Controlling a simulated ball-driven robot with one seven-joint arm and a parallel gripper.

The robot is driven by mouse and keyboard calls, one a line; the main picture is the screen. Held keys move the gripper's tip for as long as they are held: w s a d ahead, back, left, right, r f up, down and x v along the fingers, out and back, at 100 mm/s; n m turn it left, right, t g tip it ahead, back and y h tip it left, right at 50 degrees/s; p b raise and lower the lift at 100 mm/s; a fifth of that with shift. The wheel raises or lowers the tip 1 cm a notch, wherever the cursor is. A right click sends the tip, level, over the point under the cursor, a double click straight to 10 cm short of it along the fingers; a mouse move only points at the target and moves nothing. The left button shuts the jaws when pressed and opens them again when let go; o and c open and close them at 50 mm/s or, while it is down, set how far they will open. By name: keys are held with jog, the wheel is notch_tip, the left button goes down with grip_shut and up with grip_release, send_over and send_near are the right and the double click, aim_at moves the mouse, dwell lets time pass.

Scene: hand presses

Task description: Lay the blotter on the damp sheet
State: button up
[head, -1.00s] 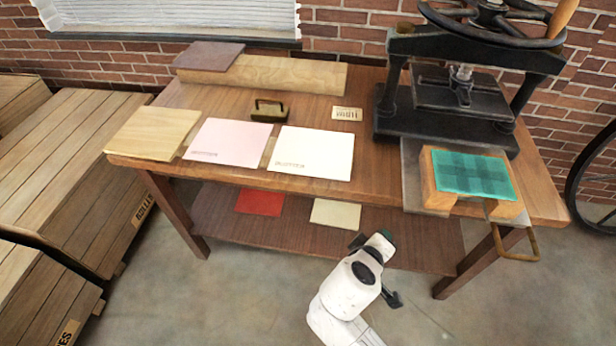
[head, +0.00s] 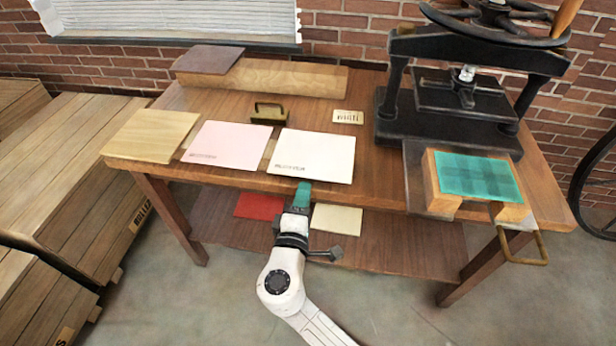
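A pink sheet (head: 226,144) and a white sheet (head: 313,156), each with small dark lettering that seems to read "blotter", lie flat side by side on the wooden table. A teal sheet with darker bands (head: 476,177), which looks like the damp sheet, lies on a wooden block at the right, in front of the press. My gripper (head: 303,194) is at the table's front edge, just below the white sheet in the picture and apparently not touching it. Its tip is teal. Its finger gap is too small to make out, and nothing is visibly held.
A black hand press (head: 450,130) stands at the back right. The block rests on a grey plate (head: 415,180) with a brass handle (head: 525,258) jutting out in front. A brass-handled block (head: 268,114) sits behind the sheets. Red (head: 259,205) and cream (head: 336,218) sheets lie on the lower shelf.

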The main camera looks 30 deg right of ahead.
aim_at(307, 171)
jog(key=b+x, duration=0.2)
jog(key=x, duration=0.3)
jog(key=shift+w+d, duration=0.1)
jog(key=shift+d, duration=0.05)
grip_shut()
dwell(0.4)
jog(key=shift+r, duration=0.1)
jog(key=shift+r+p, duration=0.95)
jog(key=shift+r, duration=0.55)
jog(key=shift+f, duration=0.1)
